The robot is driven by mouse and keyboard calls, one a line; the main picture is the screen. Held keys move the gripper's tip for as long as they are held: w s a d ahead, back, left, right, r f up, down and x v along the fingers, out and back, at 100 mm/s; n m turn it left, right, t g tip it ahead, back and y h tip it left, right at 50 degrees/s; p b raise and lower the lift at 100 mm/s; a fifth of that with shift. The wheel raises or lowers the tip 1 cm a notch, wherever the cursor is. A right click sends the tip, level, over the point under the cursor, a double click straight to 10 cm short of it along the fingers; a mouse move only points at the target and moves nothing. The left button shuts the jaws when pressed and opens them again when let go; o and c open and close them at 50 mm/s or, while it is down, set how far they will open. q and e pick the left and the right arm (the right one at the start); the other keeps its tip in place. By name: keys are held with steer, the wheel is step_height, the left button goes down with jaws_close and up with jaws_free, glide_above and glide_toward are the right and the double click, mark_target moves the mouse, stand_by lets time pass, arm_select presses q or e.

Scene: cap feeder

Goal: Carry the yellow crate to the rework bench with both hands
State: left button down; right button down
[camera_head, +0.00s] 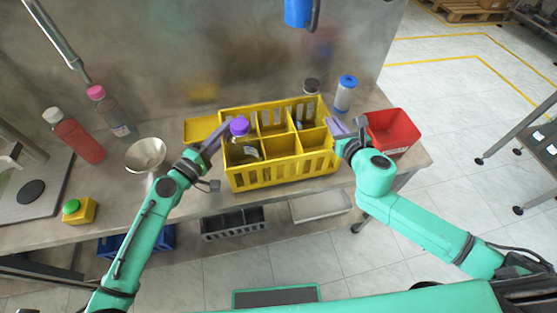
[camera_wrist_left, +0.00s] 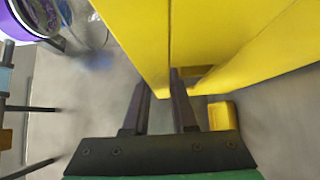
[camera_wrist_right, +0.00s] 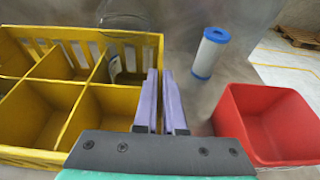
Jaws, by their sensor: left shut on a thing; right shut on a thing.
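The yellow crate (camera_head: 285,172) is at the middle of the grey bench, near its front edge; I cannot tell whether it rests there or is slightly raised. A purple-capped bottle (camera_head: 240,128) stands in its front left compartment and a dark-capped bottle (camera_head: 311,87) is at its back right. My left gripper (camera_head: 222,130) is shut on the crate's left wall, which also shows between the fingers in the left wrist view (camera_wrist_left: 160,50). My right gripper (camera_head: 335,124) is shut at the crate's right wall; its fingers hide the grip. The rework bench cannot be identified.
A red bin (camera_head: 393,133) stands close to the right of the crate, with a blue-capped cylinder (camera_head: 344,95) behind. A metal bowl (camera_head: 146,154), bottles and a yellow button box (camera_head: 78,211) are on the left. Tiled floor (camera_head: 420,150) is open at right.

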arm_select(q)
steer(key=shift+f+b, duration=0.4)
steer(key=shift+f, duration=0.25)
arm_select(e)
steer(key=shift+f, duration=0.6)
arm_select(q)
steer(key=c, duration=0.7)
jaws_free()
steer(key=shift+r+p, duration=0.3)
steer(key=shift+p, duration=0.05)
arm_select(e)
steer(key=c, duration=1)
jaws_free()
steer(key=shift+r, duration=0.3)
arm_select(q)
steer(key=shift+s, duration=0.1)
arm_select(e)
steer(key=shift+s, duration=0.1)
arm_select(q)
steer(key=v, duration=1.2)
steer(key=shift+r, duration=0.1)
arm_select(e)
steer(key=v, duration=1.2)
